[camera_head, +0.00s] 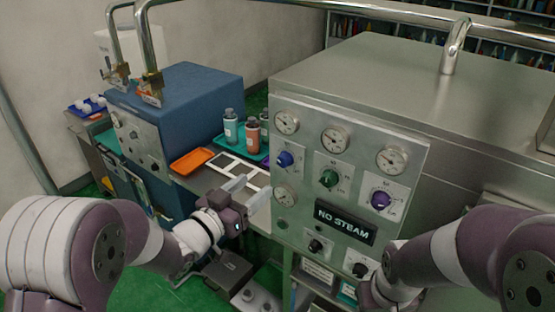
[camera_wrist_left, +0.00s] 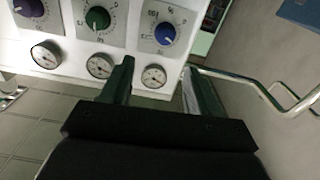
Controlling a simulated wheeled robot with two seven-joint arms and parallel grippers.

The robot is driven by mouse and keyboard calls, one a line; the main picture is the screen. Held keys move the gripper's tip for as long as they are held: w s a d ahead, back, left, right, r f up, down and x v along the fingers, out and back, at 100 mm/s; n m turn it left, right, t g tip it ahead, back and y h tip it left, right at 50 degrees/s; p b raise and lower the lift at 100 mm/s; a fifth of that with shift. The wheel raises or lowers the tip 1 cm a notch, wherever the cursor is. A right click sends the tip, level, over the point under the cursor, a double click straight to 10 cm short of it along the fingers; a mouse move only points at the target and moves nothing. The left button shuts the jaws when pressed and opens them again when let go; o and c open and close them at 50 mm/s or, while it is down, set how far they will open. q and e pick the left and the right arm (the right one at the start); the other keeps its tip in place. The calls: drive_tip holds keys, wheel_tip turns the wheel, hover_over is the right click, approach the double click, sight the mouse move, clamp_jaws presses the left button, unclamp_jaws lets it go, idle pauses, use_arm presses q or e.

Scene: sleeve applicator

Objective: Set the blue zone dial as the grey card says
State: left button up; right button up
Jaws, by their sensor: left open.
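The blue zone dial (camera_head: 284,159) is the leftmost of three coloured knobs on the steel panel. In the left wrist view the blue dial (camera_wrist_left: 164,34) sits on a white scale plate, its numbers too small to read surely. My left gripper (camera_head: 247,190) is open and empty, left of the panel and apart from the dial. In the left wrist view its two fingers (camera_wrist_left: 157,68) stand apart below the blue dial in the picture. Several small cards lie on the bench; a dark grey one (camera_head: 222,160) shows there, its writing unreadable. My right gripper is out of view.
The green dial (camera_head: 328,178) and purple dial (camera_head: 380,199) sit right of the blue one, with gauges (camera_head: 286,123) around them. A "NO STEAM" sign (camera_head: 345,221) is below. Bottles (camera_head: 252,133) and an orange tray (camera_head: 190,160) stand on the bench. A bent rail (camera_wrist_left: 245,80) is near the panel.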

sight(281, 162)
use_arm(q)
drive_tip(key=p+x, duration=0.1)
drive_tip(key=x, duration=0.2)
drive_tip(key=p+x, duration=0.1)
drive_tip(key=x, duration=0.6)
drive_tip(key=shift+w+a+f+p, duration=0.25)
drive_tip(key=shift+w+f+p, duration=0.05)
drive_tip(key=shift+w+p, duration=0.1)
drive_tip(key=shift+w+d, duration=0.1)
drive_tip(key=shift+d, duration=0.25)
drive_tip(key=shift+w+f, duration=0.1)
drive_tip(key=shift+w, duration=0.15)
drive_tip(key=c, duration=1)
